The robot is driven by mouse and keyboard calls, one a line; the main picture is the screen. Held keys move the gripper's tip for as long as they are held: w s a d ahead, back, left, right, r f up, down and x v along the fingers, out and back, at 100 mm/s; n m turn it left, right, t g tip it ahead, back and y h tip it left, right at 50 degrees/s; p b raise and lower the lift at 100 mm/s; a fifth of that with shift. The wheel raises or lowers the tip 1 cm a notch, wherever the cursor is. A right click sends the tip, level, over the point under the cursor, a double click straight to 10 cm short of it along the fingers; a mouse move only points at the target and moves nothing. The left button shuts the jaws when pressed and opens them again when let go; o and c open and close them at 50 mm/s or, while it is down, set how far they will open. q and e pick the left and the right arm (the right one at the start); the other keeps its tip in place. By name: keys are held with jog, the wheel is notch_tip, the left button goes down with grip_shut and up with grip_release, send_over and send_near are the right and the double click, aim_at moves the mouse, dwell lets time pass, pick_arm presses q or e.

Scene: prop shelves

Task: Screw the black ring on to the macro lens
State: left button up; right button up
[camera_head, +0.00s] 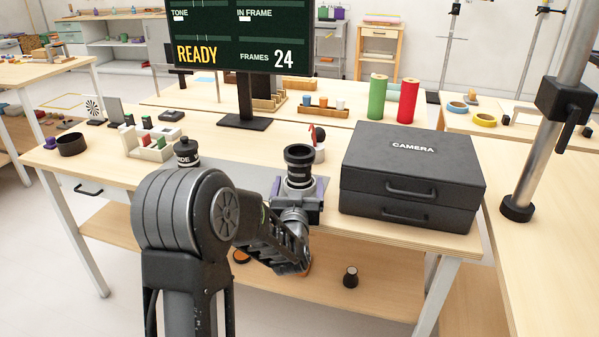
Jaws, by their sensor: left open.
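A black lens (299,178), apparently the macro lens, stands upright on a grey and purple holder (311,213) near the table's front edge. Its top end flares into a wide dark rim; I cannot tell whether this is a separate ring. A short, dark open ring-shaped piece (71,149) sits at the table's left end, apart from the lens. My left gripper (290,262) is open, in front of and below the lens holder, close to the table's front edge. My own arm hides part of the table front. My right gripper is not in view.
A black CAMERA case (410,172) stands right of the lens. A black lens marked WIDE (187,153) stands left, beside a pale tray (148,146). Behind are a monitor (240,45) and green (377,97) and red (408,101) rolls. A metal post (555,105) rises at right.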

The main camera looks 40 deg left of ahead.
aim_at(299, 173)
pick_arm(q)
jog(key=x, duration=0.5)
jog(key=shift+c, duration=0.3)
jog(key=shift+r, duration=0.1)
grip_shut()
dwell(0.9)
jog(key=shift+r, duration=0.1)
notch_tip(299, 173, up, 10)
jog(key=shift+f+p, duration=0.1)
jog(key=shift+p, duration=0.75)
